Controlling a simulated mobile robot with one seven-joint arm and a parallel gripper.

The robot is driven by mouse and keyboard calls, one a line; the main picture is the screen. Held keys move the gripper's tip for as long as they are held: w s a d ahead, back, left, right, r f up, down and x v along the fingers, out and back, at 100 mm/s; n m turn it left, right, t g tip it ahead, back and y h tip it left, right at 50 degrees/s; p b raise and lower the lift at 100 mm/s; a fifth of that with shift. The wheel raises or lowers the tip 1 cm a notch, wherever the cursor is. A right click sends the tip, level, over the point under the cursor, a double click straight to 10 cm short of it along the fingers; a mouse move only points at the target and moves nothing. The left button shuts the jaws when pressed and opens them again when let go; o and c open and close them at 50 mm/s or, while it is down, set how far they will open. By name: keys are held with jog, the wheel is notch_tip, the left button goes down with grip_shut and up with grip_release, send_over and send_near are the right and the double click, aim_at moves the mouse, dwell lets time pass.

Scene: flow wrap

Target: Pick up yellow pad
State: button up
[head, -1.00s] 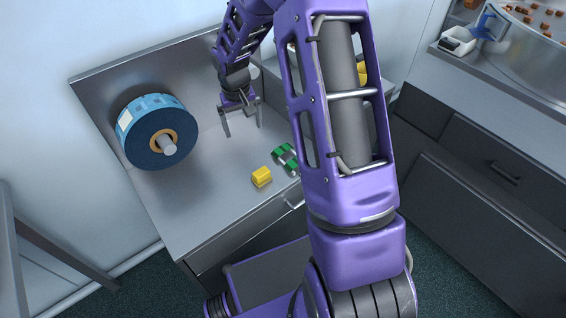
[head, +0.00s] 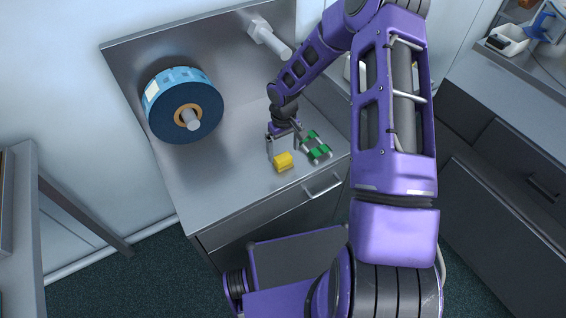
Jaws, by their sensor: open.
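The yellow pad (head: 284,161) is a small block lying on the metal worktop, near its front edge, in the head view. My gripper (head: 283,150) is open and sits low, just behind and above the yellow pad. One finger shows at the pad's left rear and the other toward its right rear. I cannot tell whether either finger touches the pad. No part of the pad appears gripped.
A green and grey part (head: 315,147) lies just right of the yellow pad, close to my gripper. A large blue roll (head: 183,105) on a spindle stands at the left. A light cylinder (head: 268,36) shows at the back. The worktop (head: 215,180) is bare between roll and pad.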

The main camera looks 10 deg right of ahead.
aim_at(283, 157)
jog(key=shift+w+f+b, duration=0.15)
jog(key=shift+f, duration=0.8)
jog(key=shift+w+f+b, duration=0.1)
jog(key=shift+w+f, duration=0.1)
jog(key=shift+f, duration=0.8)
jog(key=shift+w+f+b, duration=0.15)
jog(key=shift+f, duration=0.8)
jog(key=c, duration=1.3)
